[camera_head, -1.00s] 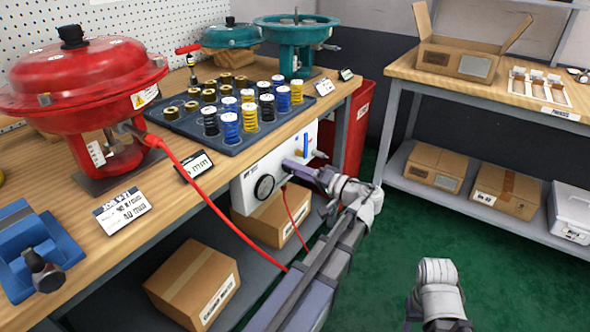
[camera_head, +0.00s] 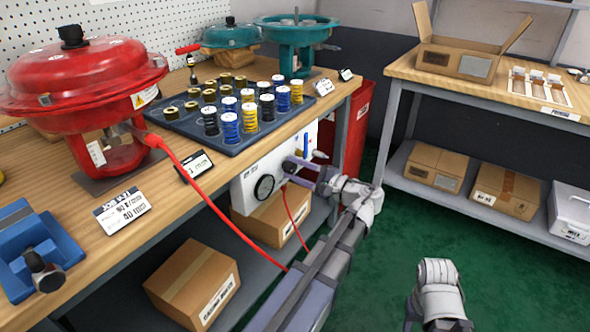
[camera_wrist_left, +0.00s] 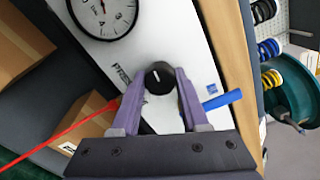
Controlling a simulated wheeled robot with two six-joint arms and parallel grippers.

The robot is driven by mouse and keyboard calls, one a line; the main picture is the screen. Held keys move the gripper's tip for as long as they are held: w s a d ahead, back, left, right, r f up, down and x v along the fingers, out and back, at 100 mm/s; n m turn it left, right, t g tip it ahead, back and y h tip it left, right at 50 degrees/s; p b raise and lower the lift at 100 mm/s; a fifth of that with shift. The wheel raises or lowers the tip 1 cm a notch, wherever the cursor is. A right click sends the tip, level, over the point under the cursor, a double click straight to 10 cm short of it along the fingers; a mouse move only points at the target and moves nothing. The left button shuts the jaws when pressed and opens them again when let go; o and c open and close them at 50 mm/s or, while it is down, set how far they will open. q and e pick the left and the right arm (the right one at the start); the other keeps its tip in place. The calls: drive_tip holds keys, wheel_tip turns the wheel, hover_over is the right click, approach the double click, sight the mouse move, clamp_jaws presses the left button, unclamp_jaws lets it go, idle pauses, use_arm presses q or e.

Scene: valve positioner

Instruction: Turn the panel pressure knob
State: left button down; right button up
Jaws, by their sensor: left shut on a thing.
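The white panel (camera_head: 248,190) hangs under the front edge of the workbench. It carries a round gauge (camera_head: 264,187), which also shows in the wrist view (camera_wrist_left: 103,12). The black pressure knob (camera_wrist_left: 159,77) has a white pointer line and sits between the purple fingers of my left gripper (camera_wrist_left: 161,85). The fingers touch it from both sides. In the head view my left gripper (camera_head: 297,165) reaches the panel from the right, with the dark knob (camera_head: 288,167) at its tips. Of my right arm only a grey part shows at lower right; its fingers are not visible.
A blue lever (camera_wrist_left: 222,100) sticks out right beside the knob. A red hose (camera_head: 215,208) runs down from the red actuator (camera_head: 85,80). A tray of springs (camera_head: 190,127) is on the bench above. Cardboard boxes (camera_head: 195,283) stand on the lower shelf.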

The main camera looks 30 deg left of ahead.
use_arm(q)
drive_tip(key=shift+m, duration=1.9)
drive_tip(key=shift+m, duration=0.3)
drive_tip(key=shift+c, duration=2)
unclamp_jaws()
drive_tip(key=shift+d, duration=0.15)
drive_tip(key=d, duration=0.7)
drive_tip(key=shift+s+d, duration=0.3)
drive_tip(key=shift+f, duration=0.1)
